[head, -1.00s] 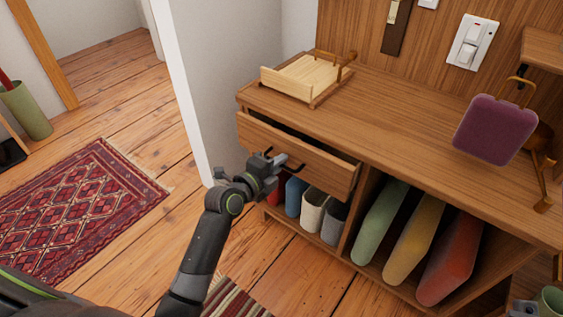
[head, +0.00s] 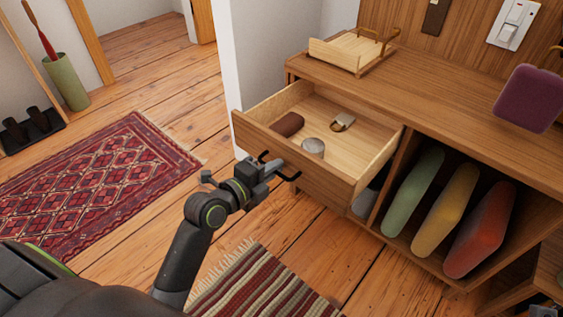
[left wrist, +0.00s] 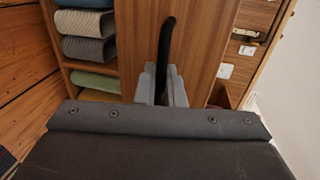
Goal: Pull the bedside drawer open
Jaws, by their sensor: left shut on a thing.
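The bedside drawer (head: 305,178) stands well out of the wooden cabinet, with its pale inside showing. Its dark bar handle (head: 291,177) is on the front panel. My left gripper (head: 272,168) is shut on this handle. In the left wrist view, the handle (left wrist: 166,40) runs between the two grey fingers of my left gripper (left wrist: 161,88), against the drawer front (left wrist: 195,40). Inside the drawer lie a brown roll (head: 287,124), a round grey tin (head: 313,147) and a small tan-and-grey item (head: 342,121). A small grey piece at the lower right corner may be my right gripper; its jaws are unclear.
Green, yellow and red cushions (head: 483,230) stand in the open compartment right of the drawer. A wooden tray (head: 345,57) sits on the cabinet top. A striped rug (head: 255,285) lies on the floor before the cabinet. A white wall edge (head: 235,80) stands close left.

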